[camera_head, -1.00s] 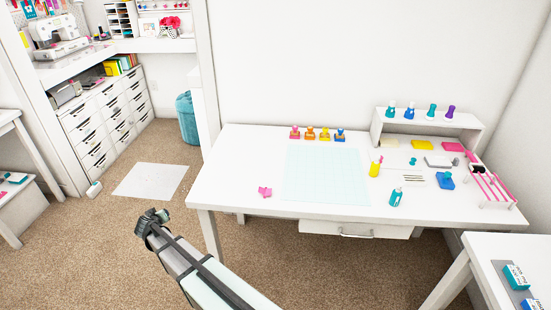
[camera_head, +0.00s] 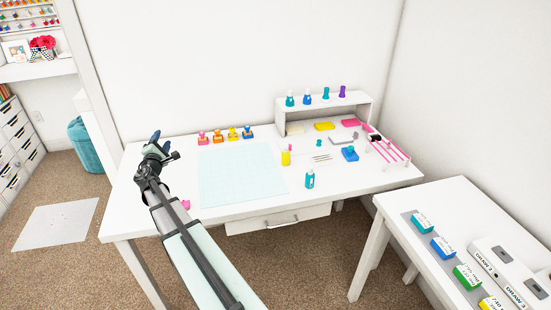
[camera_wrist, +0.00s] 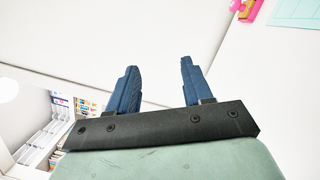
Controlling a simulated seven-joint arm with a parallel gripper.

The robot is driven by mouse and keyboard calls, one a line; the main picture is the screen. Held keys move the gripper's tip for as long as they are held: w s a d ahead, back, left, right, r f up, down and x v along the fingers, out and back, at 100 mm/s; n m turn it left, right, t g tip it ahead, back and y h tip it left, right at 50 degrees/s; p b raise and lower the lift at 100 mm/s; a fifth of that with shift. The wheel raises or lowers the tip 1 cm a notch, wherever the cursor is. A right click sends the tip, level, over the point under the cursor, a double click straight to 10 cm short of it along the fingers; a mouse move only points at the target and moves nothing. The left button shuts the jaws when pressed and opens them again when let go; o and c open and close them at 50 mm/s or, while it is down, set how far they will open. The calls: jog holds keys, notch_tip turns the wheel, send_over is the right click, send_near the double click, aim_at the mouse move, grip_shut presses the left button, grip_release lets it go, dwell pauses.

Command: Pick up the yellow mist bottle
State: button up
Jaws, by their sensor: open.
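The yellow mist bottle (camera_head: 286,158) stands upright on the white table (camera_head: 240,212), just right of the pale blue mat (camera_head: 240,175). It has a small pinkish top. My gripper (camera_head: 155,138) is over the table's left end, well to the left of the bottle and apart from it. In the wrist view, the two blue fingers of my gripper (camera_wrist: 160,66) stand apart with nothing between them. The bottle does not show in the wrist view.
A teal bottle (camera_head: 310,180) stands in front of the yellow one. Several stamps (camera_head: 226,134) line the back edge. A white riser (camera_head: 366,112) with bottles on top stands at the back right.

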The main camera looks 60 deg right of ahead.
jog(key=s+d+f+n+g+h, duration=0.1)
jog(key=s+d+f+g, duration=0.2)
jog(key=s+d, duration=0.45)
jog(key=s+d+f+n+g+h, duration=0.1)
jog(key=s+d+f+n+g, duration=0.3)
jog(key=s, duration=0.6)
jog(key=g, duration=0.4)
send_near(285, 148)
jog(key=shift+n, duration=0.4)
jog(key=d, duration=0.5)
jog(key=shift+d+f, duration=0.15)
jog(key=shift+f, duration=0.1)
jog(key=shift+d+r, duration=0.2)
jog(key=shift+d, duration=2.75)
grip_shut()
